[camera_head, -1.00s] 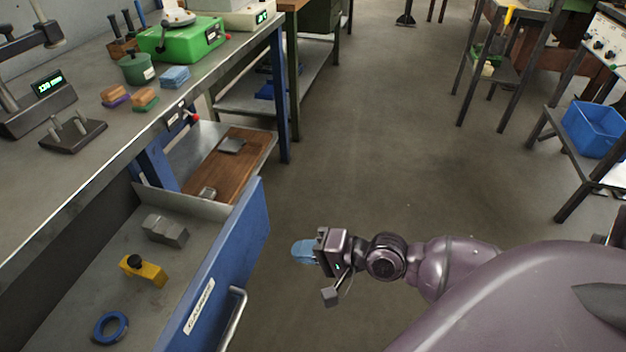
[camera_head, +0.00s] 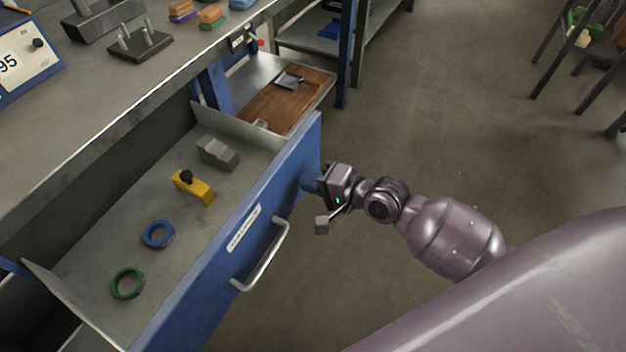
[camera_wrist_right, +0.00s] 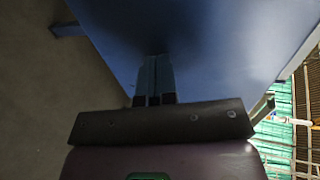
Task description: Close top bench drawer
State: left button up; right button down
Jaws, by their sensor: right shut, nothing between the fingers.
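The top bench drawer (camera_head: 290,168) is pulled well out from under the bench, with a blue front, a white label and a metal bar handle (camera_head: 262,258). My right gripper (camera_head: 309,183) is shut and empty, with its fingertips at the outer face of the drawer front near its far end. In the right wrist view the shut fingers (camera_wrist_right: 155,78) point at the blue drawer front (camera_wrist_right: 215,40), which fills much of the picture. I cannot tell for sure whether they touch it. My left gripper is not in view.
The drawer holds a grey block (camera_head: 218,153), a yellow piece with a black knob (camera_head: 194,187), a blue ring (camera_head: 158,234) and a green ring (camera_head: 127,283). The bench top (camera_head: 120,95) is above. A wooden board (camera_head: 300,98) lies on the shelf beyond.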

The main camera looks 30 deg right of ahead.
aim_at(212, 143)
jog(key=shift+w, duration=0.1)
